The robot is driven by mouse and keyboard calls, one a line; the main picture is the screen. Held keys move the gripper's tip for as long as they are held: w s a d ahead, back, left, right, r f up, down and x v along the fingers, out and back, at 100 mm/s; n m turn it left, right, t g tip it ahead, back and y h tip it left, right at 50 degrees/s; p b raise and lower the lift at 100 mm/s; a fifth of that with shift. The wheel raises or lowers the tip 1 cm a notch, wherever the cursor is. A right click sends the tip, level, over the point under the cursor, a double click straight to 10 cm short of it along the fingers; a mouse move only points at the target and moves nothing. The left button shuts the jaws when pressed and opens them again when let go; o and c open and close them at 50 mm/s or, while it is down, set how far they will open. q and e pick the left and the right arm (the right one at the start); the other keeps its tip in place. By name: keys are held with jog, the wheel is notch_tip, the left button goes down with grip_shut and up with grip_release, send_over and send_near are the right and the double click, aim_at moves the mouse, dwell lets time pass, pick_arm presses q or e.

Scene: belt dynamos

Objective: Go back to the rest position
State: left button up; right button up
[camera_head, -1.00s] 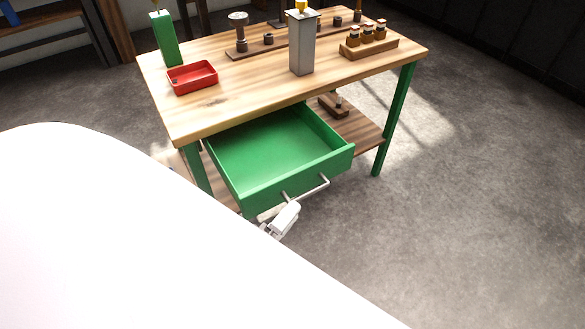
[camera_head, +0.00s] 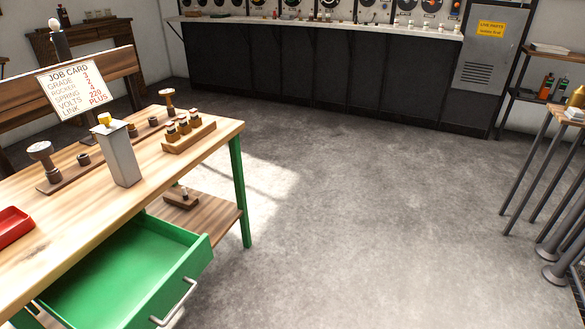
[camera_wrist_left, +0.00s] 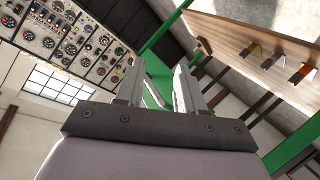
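My left gripper (camera_wrist_left: 161,70) shows in the left wrist view with its two grey fingers apart. Green parts show behind and between the fingers; I see nothing clearly held. Neither gripper is in the head view. The open green drawer (camera_head: 100,282) sticks out under the wooden workbench (camera_head: 78,222) at the lower left of the head view. Its metal handle (camera_head: 176,304) is free of any gripper in that view.
On the bench are a red tray (camera_head: 14,228), a grey post (camera_head: 121,160) and a wooden block with several small capped pieces (camera_head: 188,134). A job card (camera_head: 77,86) stands behind. The floor (camera_head: 350,215) right of the bench is clear. A table (camera_head: 569,114) stands at far right.

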pick_arm(q)
jog(key=s+d+m+g, duration=0.3)
jog(key=s+m+g, duration=0.1)
jog(key=m, duration=0.3)
notch_tip(320, 180, up, 12)
jog(key=s+a+m+p, duration=0.1)
jog(key=p, duration=1.4)
jog(key=shift+s+h+p, duration=0.3)
jog(key=shift+s+p, duration=0.05)
jog(key=shift+p, duration=0.05)
jog(key=shift+s+a, duration=0.1)
jog(key=shift+a, duration=0.1)
